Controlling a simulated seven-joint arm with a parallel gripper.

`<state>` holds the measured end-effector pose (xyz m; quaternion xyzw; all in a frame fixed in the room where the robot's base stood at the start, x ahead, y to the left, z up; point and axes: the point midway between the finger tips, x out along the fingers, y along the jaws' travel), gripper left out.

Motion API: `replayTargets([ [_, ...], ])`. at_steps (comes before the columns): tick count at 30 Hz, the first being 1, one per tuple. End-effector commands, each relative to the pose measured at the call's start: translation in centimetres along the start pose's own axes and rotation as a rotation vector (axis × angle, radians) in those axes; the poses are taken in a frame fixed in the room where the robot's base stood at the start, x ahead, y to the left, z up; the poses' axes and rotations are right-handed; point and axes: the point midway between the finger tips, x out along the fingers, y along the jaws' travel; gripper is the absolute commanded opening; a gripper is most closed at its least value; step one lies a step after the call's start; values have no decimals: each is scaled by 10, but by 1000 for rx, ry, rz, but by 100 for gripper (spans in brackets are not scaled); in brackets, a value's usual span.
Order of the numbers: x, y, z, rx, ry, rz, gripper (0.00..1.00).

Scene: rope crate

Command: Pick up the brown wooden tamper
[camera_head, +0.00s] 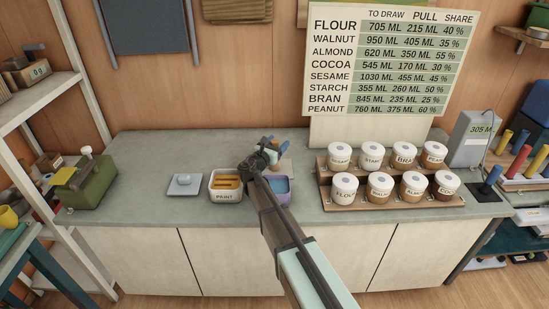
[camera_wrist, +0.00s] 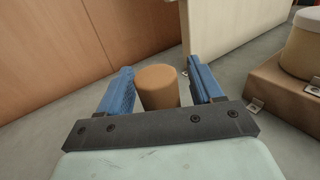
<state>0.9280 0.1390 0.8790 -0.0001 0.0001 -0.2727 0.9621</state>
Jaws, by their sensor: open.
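The brown wooden tamper (camera_wrist: 158,88) shows in the wrist view as an upright, plain cylinder with a rounded top edge. It stands on the grey counter (camera_head: 140,150). My gripper (camera_wrist: 161,72) has its two blue fingers spread, one on each side of the tamper. The tamper lies between them, closer to the left finger, with a gap on the right. Its lower part is hidden behind the gripper's dark crossbar. In the head view my gripper (camera_head: 270,150) is over the back middle of the counter, and my arm mostly hides the tamper there.
A tiered wooden rack (camera_head: 390,203) with several white-lidded jars stands to the right. A tub labelled PRINT (camera_head: 226,197), a purple-rimmed tub with blue contents (camera_head: 281,190) and a small scale (camera_head: 185,185) are near my arm. A board of figures (camera_head: 390,60) rises behind.

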Motion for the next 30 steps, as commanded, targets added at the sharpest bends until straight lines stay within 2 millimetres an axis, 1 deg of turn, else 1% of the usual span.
replayTargets([
  [3,0,0,0,0,0,0,64],
  [23,-1,0,0,0,0,0,1],
  [30,-1,0,0,0,0,0,0],
])
